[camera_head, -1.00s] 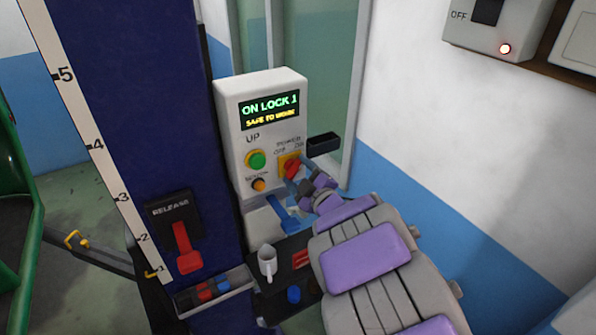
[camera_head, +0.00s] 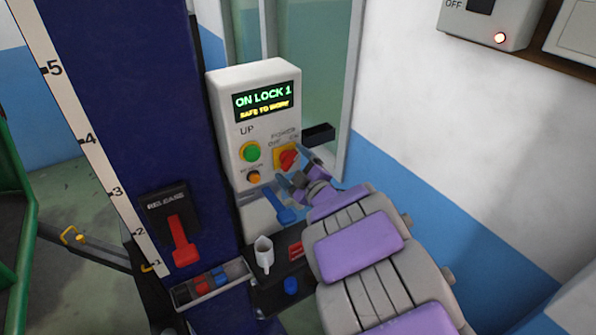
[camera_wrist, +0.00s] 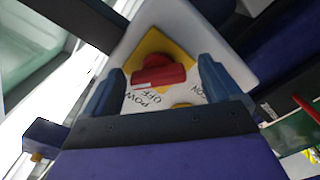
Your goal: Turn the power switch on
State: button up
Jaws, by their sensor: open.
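The power switch (camera_head: 287,157) is a red rotary knob on a yellow plate, on the front of a white control box (camera_head: 226,125) labelled POWER, OFF and ON. The box's display reads "ON LOCK 1, SAFE TO WORK". My gripper (camera_head: 300,177) is just in front of and below the knob. In the wrist view the red knob (camera_wrist: 158,72) shows between and beyond the two blue fingers of my gripper (camera_wrist: 166,88). The fingers are open and stand apart on either side. I cannot tell whether they touch the knob.
A green UP button (camera_head: 251,152) and an orange button (camera_head: 253,177) sit left of the knob. A red release lever (camera_head: 183,243) is on the blue column (camera_head: 130,110). A wall switch box (camera_head: 487,22) is upper right.

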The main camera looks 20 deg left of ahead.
jog(key=b+v, duration=1.3)
jog(key=v, duration=0.4)
jog(key=shift+s, duration=0.15)
jog(key=shift+d, duration=0.1)
